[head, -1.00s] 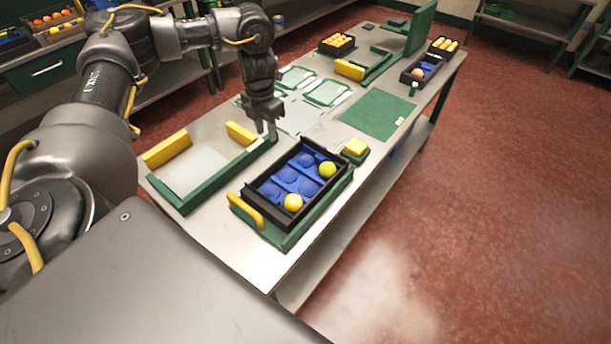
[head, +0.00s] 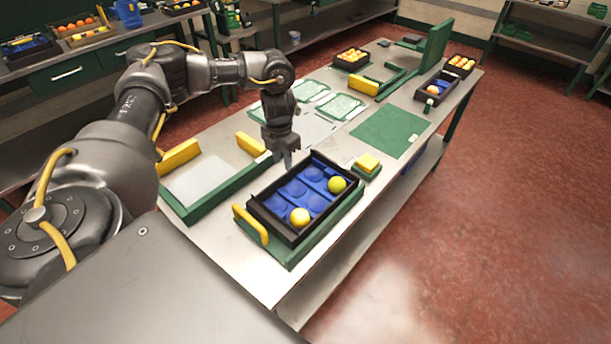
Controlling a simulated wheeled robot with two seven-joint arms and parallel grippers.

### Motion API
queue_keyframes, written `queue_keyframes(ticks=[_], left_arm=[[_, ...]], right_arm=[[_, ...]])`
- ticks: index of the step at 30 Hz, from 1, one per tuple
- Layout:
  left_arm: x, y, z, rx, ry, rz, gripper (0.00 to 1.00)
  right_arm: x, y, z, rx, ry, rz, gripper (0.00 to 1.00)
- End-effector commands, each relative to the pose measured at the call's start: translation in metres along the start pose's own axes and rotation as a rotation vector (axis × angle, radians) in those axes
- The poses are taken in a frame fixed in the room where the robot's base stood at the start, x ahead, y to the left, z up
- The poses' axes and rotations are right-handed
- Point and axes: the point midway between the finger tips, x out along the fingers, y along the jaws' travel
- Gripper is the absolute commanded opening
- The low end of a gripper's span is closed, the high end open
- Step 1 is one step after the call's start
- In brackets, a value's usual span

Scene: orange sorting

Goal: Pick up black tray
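The black tray (head: 292,233) has a blue insert with round hollows and sits on a green base (head: 333,228) on the table. A yellow ball (head: 299,217) lies in its near part and a yellow-green ball (head: 337,184) in its right part. My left gripper (head: 288,160) points down at the tray's far left corner, close to the wall. Its fingers are small and partly hidden, so I cannot tell whether they are open or touch the tray. My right gripper is not in view.
A green frame with yellow blocks (head: 208,201) stands left of the tray. A green mat (head: 388,133) lies beyond. Small trays of oranges (head: 351,59) stand at the table's far end.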

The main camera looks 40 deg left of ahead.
Motion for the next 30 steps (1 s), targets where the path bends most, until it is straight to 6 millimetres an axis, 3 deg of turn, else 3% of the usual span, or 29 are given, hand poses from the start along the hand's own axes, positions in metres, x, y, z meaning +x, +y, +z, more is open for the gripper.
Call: queue_keyframes(ticks=[7, 12, 20, 28, 30], left_arm=[[0.026, -0.004, -0.003, 0.000, 0.005, 0.000, 0.32], [0.048, -0.004, -0.002, -0.002, 0.003, 0.000, 0.32], [0.052, -0.003, -0.002, -0.002, 0.001, 0.000, 0.32], [0.052, -0.003, -0.002, -0.002, 0.001, 0.000, 0.00], [0.052, -0.003, -0.002, -0.002, 0.001, 0.000, 0.00]], right_arm=[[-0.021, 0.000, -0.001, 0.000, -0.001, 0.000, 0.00], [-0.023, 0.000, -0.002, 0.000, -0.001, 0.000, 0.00], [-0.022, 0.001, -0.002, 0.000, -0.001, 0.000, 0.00], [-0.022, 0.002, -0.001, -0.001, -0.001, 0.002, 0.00], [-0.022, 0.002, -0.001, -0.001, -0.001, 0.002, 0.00]])
